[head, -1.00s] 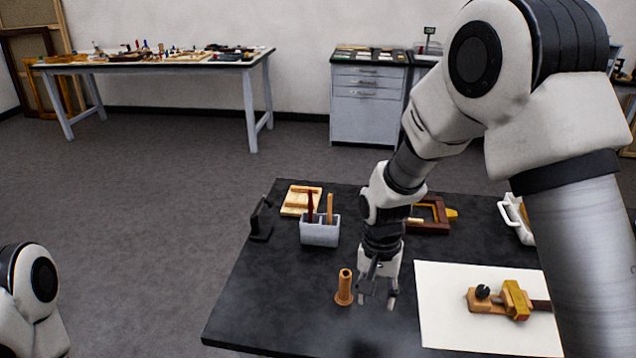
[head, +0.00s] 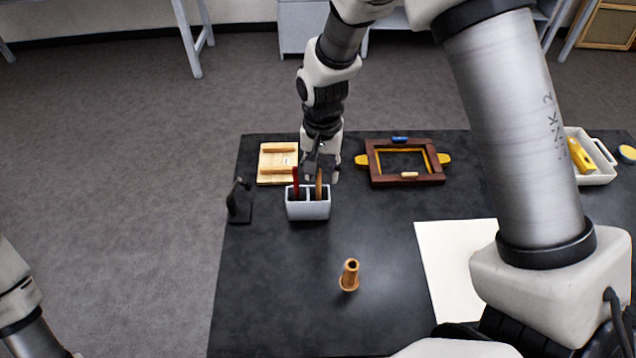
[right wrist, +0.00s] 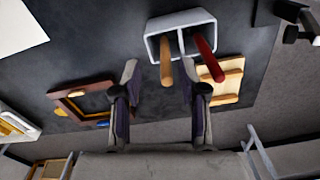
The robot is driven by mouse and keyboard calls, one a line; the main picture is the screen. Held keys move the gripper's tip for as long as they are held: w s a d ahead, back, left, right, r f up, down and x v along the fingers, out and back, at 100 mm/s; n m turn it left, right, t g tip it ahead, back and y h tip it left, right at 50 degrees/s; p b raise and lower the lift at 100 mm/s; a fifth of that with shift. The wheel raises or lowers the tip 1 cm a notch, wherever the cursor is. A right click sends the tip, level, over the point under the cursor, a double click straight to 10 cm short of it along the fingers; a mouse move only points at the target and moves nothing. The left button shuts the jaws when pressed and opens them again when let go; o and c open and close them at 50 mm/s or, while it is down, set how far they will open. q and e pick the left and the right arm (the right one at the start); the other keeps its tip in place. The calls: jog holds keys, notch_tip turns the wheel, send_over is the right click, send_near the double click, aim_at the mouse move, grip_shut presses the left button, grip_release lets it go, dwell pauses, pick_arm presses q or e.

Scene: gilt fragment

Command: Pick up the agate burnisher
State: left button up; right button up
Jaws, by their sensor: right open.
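A light grey two-slot holder (head: 308,212) stands on the dark table with two handled tools upright in it, one per slot. One has a dark red handle (head: 296,181), the other an orange-brown handle (head: 319,186). I cannot tell by look which is the agate burnisher. My right gripper (head: 322,177) is open at the orange-brown handle. In the right wrist view that handle (right wrist: 166,68) lies between the spread fingers, and the red handle (right wrist: 207,60) is outside them. The tools' lower ends are hidden in the holder. My left gripper is out of view.
A black stand (head: 239,205) is left of the holder, and a pale wooden block (head: 277,163) behind it. A brown frame (head: 404,180) lies to the right. A brown turned piece (head: 349,275) stands in front; a white sheet (head: 450,262) lies front right.

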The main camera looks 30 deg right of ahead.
aim_at(319, 181)
jog(key=f, duration=0.2)
jog(key=w+f, duration=0.1)
jog(key=f, duration=0.1)
jog(key=shift+w+a+f+p, duration=0.1)
jog(key=shift+w+f+p, duration=0.05)
jog(key=shift+p, duration=0.25)
jog(key=shift+s, duration=0.35)
jog(key=c, duration=0.5)
grip_shut()
